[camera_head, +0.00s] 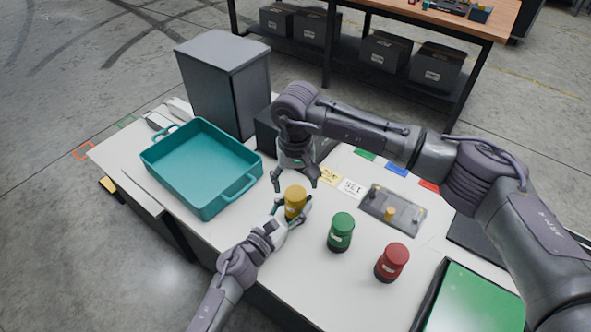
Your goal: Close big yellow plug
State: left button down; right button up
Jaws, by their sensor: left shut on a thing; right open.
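The big yellow plug (295,202) is a yellow cylinder near the middle of the white table. My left gripper (293,212) comes in from the lower left and is shut on it, hiding its lower part. My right gripper (296,184) points down from above, open, with its fingers spread just over the yellow plug's top. I cannot tell whether they touch it. A smaller yellow piece (389,214) stands on a grey plate (376,201) to the right.
A green canister (341,232) and a red canister (392,262) stand right of the yellow one. A teal tote (197,192) and a tall grey bin (226,85) are at the left. Labels (353,187) lie behind; a green-topped box (474,300) is at lower right.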

aim_at(296, 193)
jog(key=shift+f, duration=1.65)
